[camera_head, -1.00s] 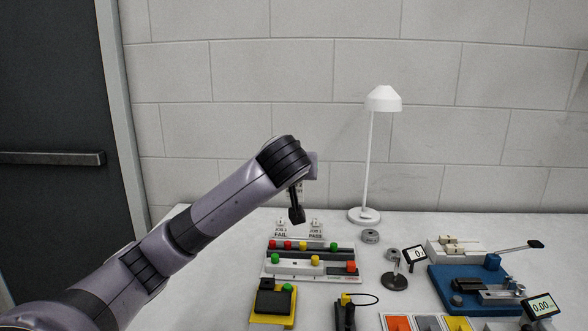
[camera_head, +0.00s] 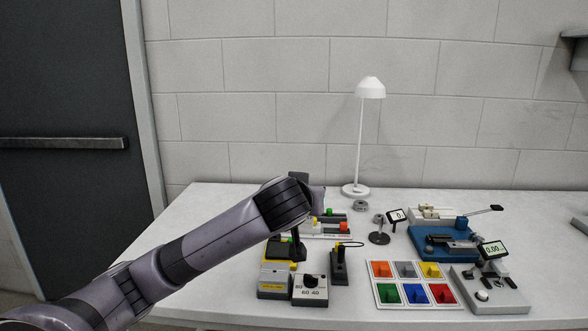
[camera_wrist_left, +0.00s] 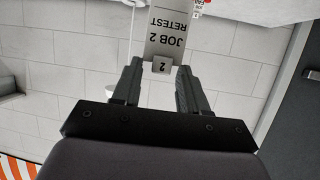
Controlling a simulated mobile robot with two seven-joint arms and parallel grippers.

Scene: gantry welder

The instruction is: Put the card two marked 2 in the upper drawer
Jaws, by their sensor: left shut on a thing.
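The card two (camera_wrist_left: 168,32) is a pale card reading "JOB 2 RETEST", with a small grey tab marked 2 (camera_wrist_left: 162,65) at its edge. It appears upside down in the left wrist view. My left gripper (camera_wrist_left: 160,68) is shut on the card at its tab, with a dark finger at each side. In the head view my left arm reaches in over the table, and its wrist hides most of the gripper and the card. The upper drawer is not seen in either view. My right gripper is not in view.
The white table (camera_head: 215,215) holds a white lamp (camera_head: 369,88), a tray of coloured blocks (camera_head: 414,284), a blue fixture (camera_head: 440,243), a dial box (camera_head: 310,290) and a button panel (camera_head: 335,222) partly behind my arm. The table's left part is clear. A dark door (camera_head: 65,90) stands left.

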